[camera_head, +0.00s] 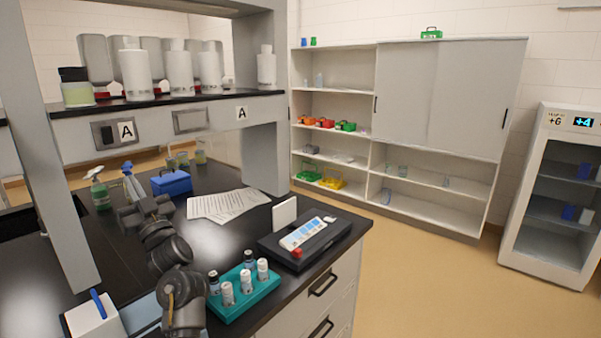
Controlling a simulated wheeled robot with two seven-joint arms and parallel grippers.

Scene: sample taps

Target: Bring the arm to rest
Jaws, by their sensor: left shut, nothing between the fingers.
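My left arm reaches up from the bottom edge over the black bench top, left of the teal rack. My left gripper (143,209), at the arm's far end, is shut and empty. It is small and dark against the bench, so its fingertips are hard to make out. It appears in front of the blue box (171,182) and to the left of the printed papers (226,205). My right gripper is not in view.
A teal rack (243,299) with several capped vials stands close right of my forearm. A black device (303,240) lies at the bench's right edge. A white box (92,316) is at lower left. Spray bottles (100,190) stand behind; a shelf post rises at left. Floor at right is clear.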

